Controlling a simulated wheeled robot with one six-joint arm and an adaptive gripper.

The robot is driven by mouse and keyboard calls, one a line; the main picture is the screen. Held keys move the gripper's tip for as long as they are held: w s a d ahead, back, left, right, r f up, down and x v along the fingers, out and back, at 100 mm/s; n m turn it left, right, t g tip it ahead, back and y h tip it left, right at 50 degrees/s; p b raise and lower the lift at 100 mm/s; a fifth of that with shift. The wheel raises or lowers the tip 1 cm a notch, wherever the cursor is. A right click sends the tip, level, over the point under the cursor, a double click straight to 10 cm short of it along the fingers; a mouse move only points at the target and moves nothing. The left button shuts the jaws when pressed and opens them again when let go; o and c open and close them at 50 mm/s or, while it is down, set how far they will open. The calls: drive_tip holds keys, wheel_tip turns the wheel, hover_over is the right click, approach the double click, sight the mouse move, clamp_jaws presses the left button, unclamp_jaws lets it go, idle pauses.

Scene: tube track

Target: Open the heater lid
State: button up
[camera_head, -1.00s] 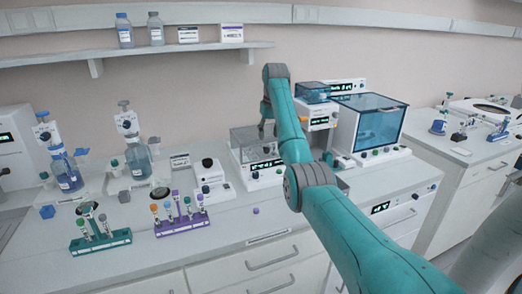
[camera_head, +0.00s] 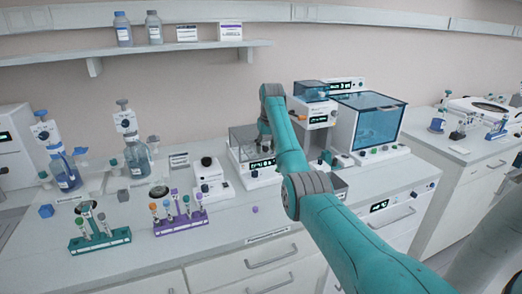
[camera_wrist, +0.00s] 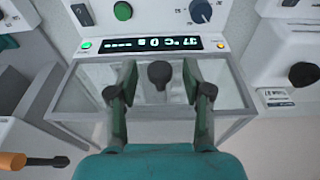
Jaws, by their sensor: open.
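The heater (camera_head: 262,176) is a white unit on the bench with a lit display, partly hidden behind my arm in the head view. Its clear lid (camera_head: 243,139) is down; in the wrist view the transparent lid (camera_wrist: 78,92) fills the middle below the display (camera_wrist: 150,44). A dark round knob (camera_wrist: 158,74) stands on the lid. My gripper (camera_wrist: 158,84) is open, with one finger on each side of the knob and a gap to it on both sides. In the head view my gripper (camera_head: 264,136) is over the lid, mostly hidden by my own arm.
A white device with a blue window (camera_head: 370,122) stands to the right. A purple tube rack (camera_head: 181,222) and a green tube rack (camera_head: 100,242) stand at the front left. A small white device (camera_head: 210,180) sits just left of the heater. The bench front is mostly clear.

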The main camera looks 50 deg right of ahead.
drive_tip(key=c, duration=0.8)
drive_tip(key=shift+w+d+r, duration=0.1)
drive_tip(key=shift+w+r, duration=0.1)
drive_tip(key=shift+r, duration=0.4)
drive_tip(key=shift+w+d+r, duration=0.15)
drive_tip(key=shift+w+r, duration=0.05)
drive_tip(key=shift+r, duration=0.45)
drive_tip(key=shift+w+d+r, duration=0.1)
drive_tip(key=shift+w+r, duration=0.1)
drive_tip(key=shift+r, duration=0.4)
drive_tip(key=shift+w+d+r, duration=0.15)
drive_tip(key=shift+w+r, duration=0.1)
drive_tip(key=shift+r, duration=0.25)
drive_tip(key=shift+w+d+r, duration=0.2)
drive_tip(key=shift+w+r, duration=0.05)
drive_tip(key=shift+r, duration=0.3)
drive_tip(key=shift+w+d+r, duration=0.15)
drive_tip(key=shift+w+r, duration=0.1)
drive_tip(key=shift+r, duration=0.35)
drive_tip(key=shift+w, duration=0.1)
